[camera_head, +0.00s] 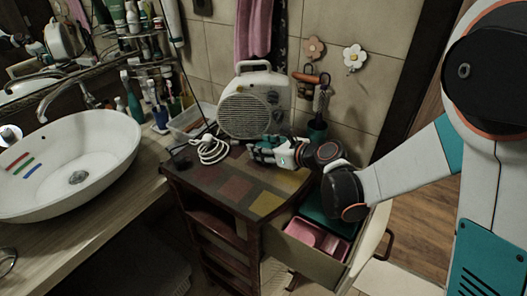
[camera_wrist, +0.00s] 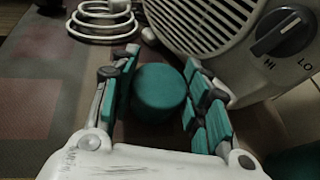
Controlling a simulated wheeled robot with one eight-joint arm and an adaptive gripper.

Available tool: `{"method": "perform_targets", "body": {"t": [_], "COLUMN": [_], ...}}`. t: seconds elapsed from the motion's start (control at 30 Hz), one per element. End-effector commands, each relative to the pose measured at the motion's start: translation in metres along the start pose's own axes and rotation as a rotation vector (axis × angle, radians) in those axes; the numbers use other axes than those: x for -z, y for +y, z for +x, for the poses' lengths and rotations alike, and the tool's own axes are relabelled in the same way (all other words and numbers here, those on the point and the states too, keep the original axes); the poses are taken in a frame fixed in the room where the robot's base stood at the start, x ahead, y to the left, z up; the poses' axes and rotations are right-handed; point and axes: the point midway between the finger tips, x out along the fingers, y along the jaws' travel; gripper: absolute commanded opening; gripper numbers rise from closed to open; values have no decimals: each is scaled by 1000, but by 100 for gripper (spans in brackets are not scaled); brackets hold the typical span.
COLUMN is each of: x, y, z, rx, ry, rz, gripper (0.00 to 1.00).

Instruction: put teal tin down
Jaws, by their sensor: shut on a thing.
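The teal tin (camera_wrist: 158,92) shows in the wrist view as a round, dark teal thing between the two fingers of my gripper (camera_wrist: 160,70). My gripper is shut on it, with teal finger pads on either side. In the head view my gripper (camera_head: 264,153) is low over the back part of the patterned cabinet top (camera_head: 238,186), in front of the heater. The tin cannot be made out clearly there among the teal fingers. Whether its base touches the cabinet top cannot be told.
The white fan heater (camera_head: 247,103) stands close behind my gripper, with its coiled white cable (camera_head: 209,149) at left. An open drawer (camera_head: 312,262) holds a pink box. The cabinet top's front is clear. A basin (camera_head: 75,165) is at left.

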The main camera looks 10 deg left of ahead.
Motion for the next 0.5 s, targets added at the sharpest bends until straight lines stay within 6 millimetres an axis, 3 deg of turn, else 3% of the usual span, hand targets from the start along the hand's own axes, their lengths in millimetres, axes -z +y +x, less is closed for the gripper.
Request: {"method": "perform_targets", "body": {"t": [0.33,0.37,0.4,0.5], "x": [3,3,2,2], "y": [0,0,0,0], "z": [1,1,1,1], "rx": [0,0,0,0], "ry": [0,0,0,0], "rz": [0,0,0,0], "gripper": [19,45,51,51]}}
